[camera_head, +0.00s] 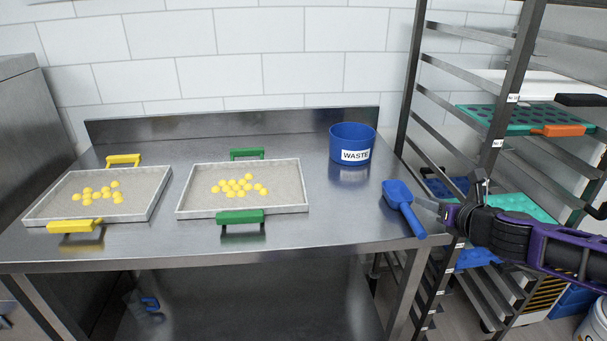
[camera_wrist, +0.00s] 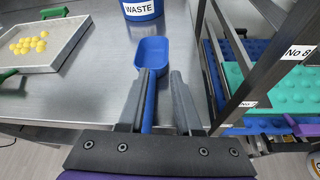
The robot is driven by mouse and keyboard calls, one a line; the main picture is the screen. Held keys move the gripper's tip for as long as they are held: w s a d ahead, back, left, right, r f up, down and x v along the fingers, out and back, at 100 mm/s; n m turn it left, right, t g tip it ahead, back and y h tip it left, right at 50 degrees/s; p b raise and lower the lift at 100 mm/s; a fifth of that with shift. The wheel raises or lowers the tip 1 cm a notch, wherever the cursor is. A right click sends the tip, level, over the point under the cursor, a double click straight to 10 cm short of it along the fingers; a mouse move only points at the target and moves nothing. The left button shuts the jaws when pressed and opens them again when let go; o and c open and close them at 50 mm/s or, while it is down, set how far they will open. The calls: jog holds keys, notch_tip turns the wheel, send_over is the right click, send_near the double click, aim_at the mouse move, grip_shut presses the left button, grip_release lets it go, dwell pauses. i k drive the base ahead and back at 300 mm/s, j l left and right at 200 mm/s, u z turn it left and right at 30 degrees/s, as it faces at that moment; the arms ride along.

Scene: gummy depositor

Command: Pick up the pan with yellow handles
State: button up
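The pan with yellow handles (camera_head: 143,186) sits flat on the left of the steel table in the head view, with several yellow gummies in it. One yellow handle (camera_head: 75,226) is on its front side and one (camera_head: 123,160) on its back side. It is not visible in the wrist view. My gripper (camera_head: 424,204) is far to its right, at the table's right end. In the wrist view my gripper (camera_wrist: 164,75) is open, with the blue scoop's handle (camera_wrist: 147,118) showing beside the left finger; I cannot tell if they touch.
A green-handled pan (camera_head: 290,180) with yellow gummies sits right of the yellow-handled pan. A blue waste tub (camera_head: 351,142) stands at the back right. The blue scoop (camera_head: 397,192) lies by the right edge. A rack (camera_head: 508,100) with trays stands right of the table (camera_head: 330,225).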

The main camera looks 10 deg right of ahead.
aim_at(82, 200)
jog(key=u, duration=1.35)
